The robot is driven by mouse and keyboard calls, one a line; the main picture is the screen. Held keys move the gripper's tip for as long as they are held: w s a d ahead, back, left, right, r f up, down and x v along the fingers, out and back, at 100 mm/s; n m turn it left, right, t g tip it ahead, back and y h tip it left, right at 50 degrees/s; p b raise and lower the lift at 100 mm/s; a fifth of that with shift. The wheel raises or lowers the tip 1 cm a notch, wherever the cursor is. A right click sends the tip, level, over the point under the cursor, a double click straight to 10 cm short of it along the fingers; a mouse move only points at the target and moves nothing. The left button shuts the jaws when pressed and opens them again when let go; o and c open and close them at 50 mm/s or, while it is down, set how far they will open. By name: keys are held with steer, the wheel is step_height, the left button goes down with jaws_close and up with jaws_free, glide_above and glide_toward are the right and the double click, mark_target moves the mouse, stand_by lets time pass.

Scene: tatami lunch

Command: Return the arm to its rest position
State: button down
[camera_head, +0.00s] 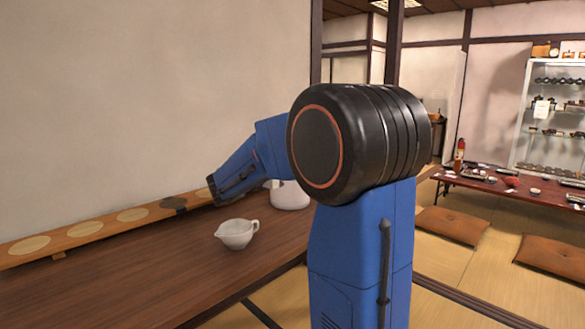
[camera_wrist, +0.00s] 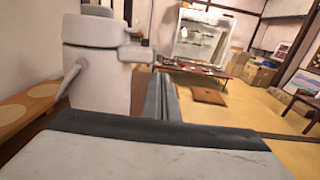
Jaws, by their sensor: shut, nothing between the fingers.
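My arm crosses the head view, with its blue links and a large black joint in front; my gripper is hidden there. In the wrist view my gripper (camera_wrist: 166,98) shows as grey fingers close together, shut and empty, above its pale body at the bottom edge. A white pot (camera_head: 290,196) stands on the dark wooden table (camera_head: 150,285), partly hidden behind my arm. A large pale pot-like thing (camera_wrist: 98,90) is close to the left of the fingers in the wrist view. I cannot tell whether they touch.
A small white pitcher (camera_head: 236,235) stands on the table, left of my arm. A wooden rail with round mats (camera_head: 133,215) runs along the wall. Floor cushions (camera_head: 452,225), a low set table (camera_head: 480,193) and a glass cabinet (camera_head: 550,110) are farther right. Tatami floor lies between.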

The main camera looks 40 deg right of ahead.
stand_by(0.4)
steer(key=s+a+f+m+y, duration=0.4)
steer(key=s+a+f+m, duration=0.15)
steer(key=s, duration=0.35)
steer(key=s+a+f+m+y, duration=0.4)
steer(key=s+a+f+y, duration=0.15)
steer(key=s, duration=0.35)
steer(key=s+a+f+m+t+y, duration=0.1)
steer(key=s+a+f+m+y, duration=0.1)
steer(key=a, duration=0.5)
steer(key=s+a+f+m+t+y, duration=0.1)
steer(key=s+a+f+m+y, duration=0.2)
steer(key=s+a, duration=0.3)
steer(key=s+a+f+m+t+y, duration=0.1)
steer(key=s+a+f+m+y, duration=0.2)
steer(key=a, duration=0.4)
step_height(320, 180, down, 2)
steer(key=shift+s+a+f+m, duration=0.1)
steer(key=shift+s+a+m, duration=0.25)
steer(key=shift+s+m, duration=0.4)
steer(key=shift+w+y, duration=0.15)
steer(key=shift+y, duration=0.1)
